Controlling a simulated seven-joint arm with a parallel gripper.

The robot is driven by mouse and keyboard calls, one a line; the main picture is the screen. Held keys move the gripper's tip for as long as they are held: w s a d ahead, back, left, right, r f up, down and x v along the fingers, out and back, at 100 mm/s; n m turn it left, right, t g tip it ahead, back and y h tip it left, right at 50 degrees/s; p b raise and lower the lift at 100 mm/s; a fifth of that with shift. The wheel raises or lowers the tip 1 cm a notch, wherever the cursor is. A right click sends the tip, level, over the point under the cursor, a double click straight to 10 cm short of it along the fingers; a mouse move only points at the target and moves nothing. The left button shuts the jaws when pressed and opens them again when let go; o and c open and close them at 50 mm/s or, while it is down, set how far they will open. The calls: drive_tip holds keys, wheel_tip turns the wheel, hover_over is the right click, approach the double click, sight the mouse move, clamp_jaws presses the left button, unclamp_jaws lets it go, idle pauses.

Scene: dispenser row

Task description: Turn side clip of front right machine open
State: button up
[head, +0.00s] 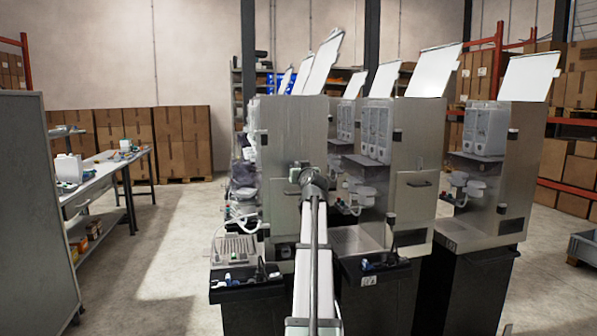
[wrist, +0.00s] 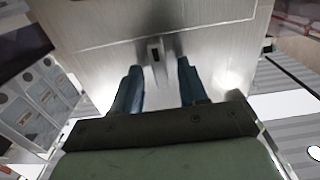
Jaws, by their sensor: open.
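In the wrist view, a small side clip (wrist: 156,50) with a dark slot sits on a brushed metal machine panel (wrist: 105,28). My gripper (wrist: 160,66) is open, one blue finger to each side of the clip's lower part. I cannot tell whether either finger touches it. In the head view, my arm reaches to the side of the nearest left machine (head: 290,125), and the gripper end (head: 298,170) is small and partly hidden by my own arm. The clip is hidden there.
A middle machine (head: 414,150) and a right machine (head: 520,165) stand close to the right, with raised white lids. Black trays (head: 245,290) jut out at the front. A work table (head: 100,170) stands left, with open floor between.

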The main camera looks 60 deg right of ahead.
drive_tip(key=shift+w, duration=0.1)
clamp_jaws()
idle(0.3)
idle(0.4)
drive_tip(key=m, duration=1.2)
drive_tip(key=r+m, duration=0.1)
drive_tip(key=m, duration=0.4)
drive_tip(key=shift+w+a+m, duration=0.35)
drive_tip(key=shift+m, duration=0.05)
idle(0.4)
unclamp_jaws()
